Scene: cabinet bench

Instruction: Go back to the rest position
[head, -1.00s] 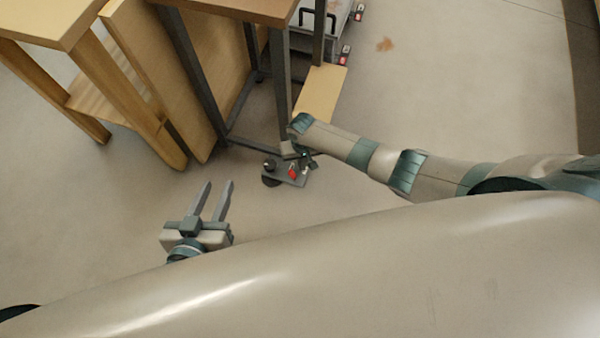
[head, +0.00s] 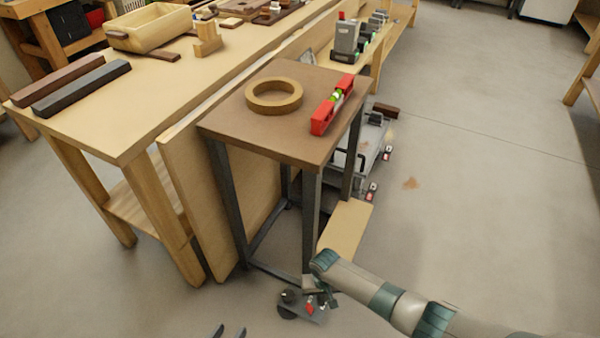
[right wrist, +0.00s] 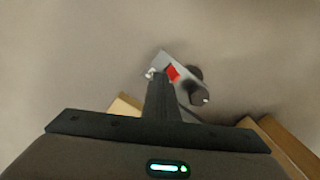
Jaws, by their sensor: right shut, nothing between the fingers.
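My left gripper (head: 228,331) shows only its two fingertips at the bottom edge of the head view. They are apart, with nothing seen between them; the rest is out of frame. My right arm comes in from the right, and my right gripper (head: 318,292) points down in front of the small table's legs. It looks small and partly hidden there. In the right wrist view the right gripper (right wrist: 160,78) has its fingers together and holds nothing.
A small brown table (head: 240,118) bears a tan ring (head: 274,94) and a red level (head: 332,106). A long wooden bench (head: 115,130) stands left. A grey piece with a red part (head: 290,309) lies near my right gripper. The floor at right is open.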

